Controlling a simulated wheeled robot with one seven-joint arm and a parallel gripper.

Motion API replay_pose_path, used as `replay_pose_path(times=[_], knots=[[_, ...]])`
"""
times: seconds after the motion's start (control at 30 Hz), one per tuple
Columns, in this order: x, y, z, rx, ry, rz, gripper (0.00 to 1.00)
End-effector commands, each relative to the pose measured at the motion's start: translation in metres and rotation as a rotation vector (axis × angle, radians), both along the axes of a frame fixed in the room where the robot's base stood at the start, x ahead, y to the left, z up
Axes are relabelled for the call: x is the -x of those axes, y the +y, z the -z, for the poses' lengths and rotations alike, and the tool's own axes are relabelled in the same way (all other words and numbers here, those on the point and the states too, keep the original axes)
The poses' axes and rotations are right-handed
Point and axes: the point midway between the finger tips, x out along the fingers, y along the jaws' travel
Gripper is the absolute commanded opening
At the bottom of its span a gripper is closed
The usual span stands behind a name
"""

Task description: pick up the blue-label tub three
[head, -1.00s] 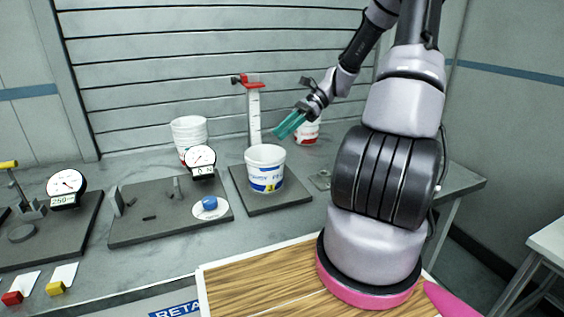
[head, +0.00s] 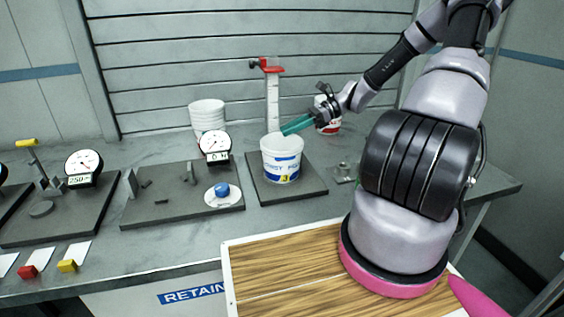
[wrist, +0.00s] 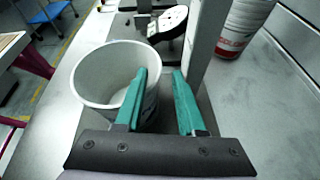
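The blue-label tub three (head: 282,166) is a white open tub with a blue label and a yellow patch marked 3. It stands upright on a dark square plate (head: 305,189) in front of a red-topped post. My gripper (head: 297,125) has teal fingers and reaches in from the right, at the tub's upper right rim. In the wrist view the tub (wrist: 90,88) lies left of centre. My gripper (wrist: 160,78) is open there, the left finger overlapping the tub's right side and the right finger outside it. I cannot tell whether the fingers touch the rim.
The post (head: 272,100) stands close behind the tub. A red-label tub (head: 330,128) is behind my gripper, and stacked white tubs (head: 208,115) stand back left. A dial gauge (head: 215,146) and a blue knob (head: 221,190) sit to the left. A wooden board (head: 290,265) lies in front.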

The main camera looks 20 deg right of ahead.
Motion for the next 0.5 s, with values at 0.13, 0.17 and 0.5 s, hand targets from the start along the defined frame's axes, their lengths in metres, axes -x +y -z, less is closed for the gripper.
replay_pose_path(times=[0.13, 0.17, 0.5], knots=[[0.0, 0.017, 0.007, -0.002, 0.001, -0.002, 0.39], [0.0, 0.019, 0.008, -0.001, 0.001, 0.0, 0.39], [-0.001, 0.021, 0.009, 0.001, 0.0, 0.0, 0.12]])
